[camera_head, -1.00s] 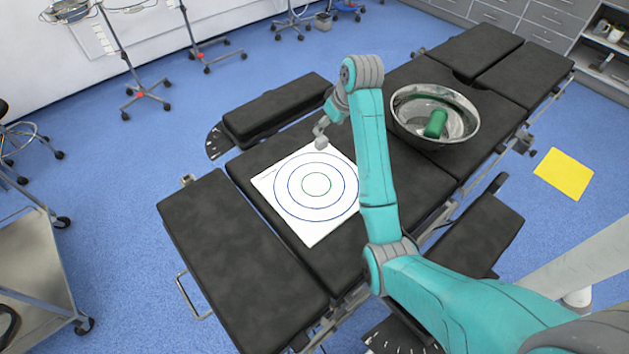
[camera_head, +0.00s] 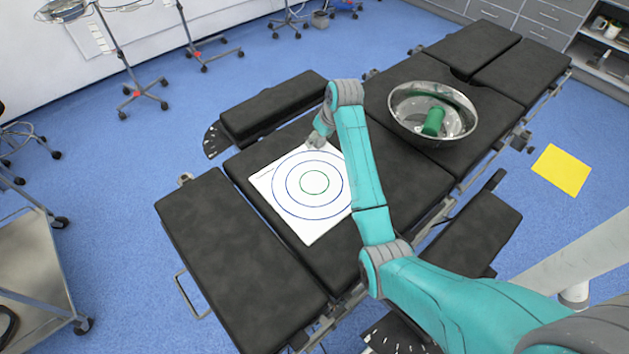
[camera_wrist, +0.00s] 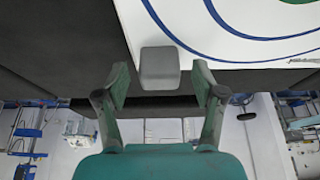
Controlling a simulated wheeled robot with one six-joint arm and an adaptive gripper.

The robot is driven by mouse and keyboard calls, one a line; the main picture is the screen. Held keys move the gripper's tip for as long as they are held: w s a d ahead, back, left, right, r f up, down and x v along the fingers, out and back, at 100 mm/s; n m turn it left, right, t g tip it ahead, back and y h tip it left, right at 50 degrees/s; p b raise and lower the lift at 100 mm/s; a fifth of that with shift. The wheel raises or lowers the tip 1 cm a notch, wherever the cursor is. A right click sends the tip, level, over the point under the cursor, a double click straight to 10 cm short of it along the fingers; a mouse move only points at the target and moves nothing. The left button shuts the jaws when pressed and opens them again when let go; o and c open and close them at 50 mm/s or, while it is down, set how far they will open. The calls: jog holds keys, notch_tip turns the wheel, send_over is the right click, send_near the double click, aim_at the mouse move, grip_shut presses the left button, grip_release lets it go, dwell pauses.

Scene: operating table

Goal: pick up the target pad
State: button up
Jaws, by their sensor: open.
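The target pad is a white square sheet (camera_head: 283,207) with blue rings and a green inner ring, lying flat on the black table top. My arm covers part of its right side in the head view. In the wrist view its white corner (camera_wrist: 200,45) fills the top right. A small grey block (camera_wrist: 160,68) sits at the pad's edge there, in line with the gap between my fingers. My gripper (camera_wrist: 160,90) is open, its fingers apart on either side of and short of the block. In the head view my gripper (camera_head: 316,140) is over the pad's far edge, small and partly hidden.
A steel bowl (camera_head: 400,122) with a green cylinder (camera_head: 433,121) in it stands on the table right of my arm. A black side board (camera_head: 270,108) lies beyond the pad. The near-left table section (camera_head: 235,255) is bare. A yellow square (camera_head: 562,170) lies on the floor.

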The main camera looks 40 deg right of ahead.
jog(key=shift+w+f, duration=0.1)
jog(key=shift+f, duration=0.2)
grip_shut()
jog(key=shift+r, duration=0.2)
